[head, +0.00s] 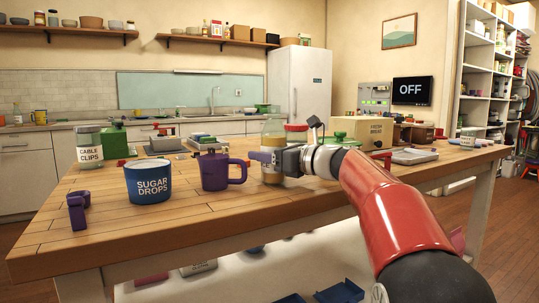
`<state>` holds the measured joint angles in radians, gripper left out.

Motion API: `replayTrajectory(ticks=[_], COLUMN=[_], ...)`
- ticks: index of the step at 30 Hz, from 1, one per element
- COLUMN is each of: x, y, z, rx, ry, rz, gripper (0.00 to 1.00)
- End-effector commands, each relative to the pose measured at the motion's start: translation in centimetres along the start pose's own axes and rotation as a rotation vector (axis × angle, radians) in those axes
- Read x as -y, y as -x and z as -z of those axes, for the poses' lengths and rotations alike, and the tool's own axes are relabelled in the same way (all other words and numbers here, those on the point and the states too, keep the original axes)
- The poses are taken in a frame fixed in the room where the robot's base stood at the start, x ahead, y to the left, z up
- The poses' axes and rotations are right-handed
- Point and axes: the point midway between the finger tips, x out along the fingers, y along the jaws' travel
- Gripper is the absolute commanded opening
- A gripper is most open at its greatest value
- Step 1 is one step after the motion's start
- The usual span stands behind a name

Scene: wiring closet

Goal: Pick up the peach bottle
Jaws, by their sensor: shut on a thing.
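The peach bottle (271,176) is upright near the middle of the wooden table (110,218). It has a pale, see-through upper part and a peach-toned lower part. My gripper (268,158) reaches in from the right and is shut on the bottle around its middle, hiding that band of it. The bottle's base is at about the tabletop; I cannot tell whether it touches the wood.
A purple mug (215,172) stands just left of the bottle, with a blue Sugar Drops tin (149,182) further left. A red-lidded jar (297,131) is close behind my gripper.

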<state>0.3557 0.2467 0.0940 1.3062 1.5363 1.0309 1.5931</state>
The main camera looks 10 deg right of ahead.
Motion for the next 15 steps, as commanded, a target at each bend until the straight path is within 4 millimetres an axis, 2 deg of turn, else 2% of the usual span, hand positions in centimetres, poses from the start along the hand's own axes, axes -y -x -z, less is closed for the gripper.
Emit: replayTrajectory(ticks=[5, 8, 15], x=[0.0, -0.1, -0.1], y=[0.0, 0.0, 0.0], z=[-2.0, -4.0, -12.2], rx=[0.003, 0.004, 0.005], ry=[0.003, 0.005, 0.008], rz=[-0.001, -0.001, -0.001], gripper=[0.17, 0.17, 0.17])
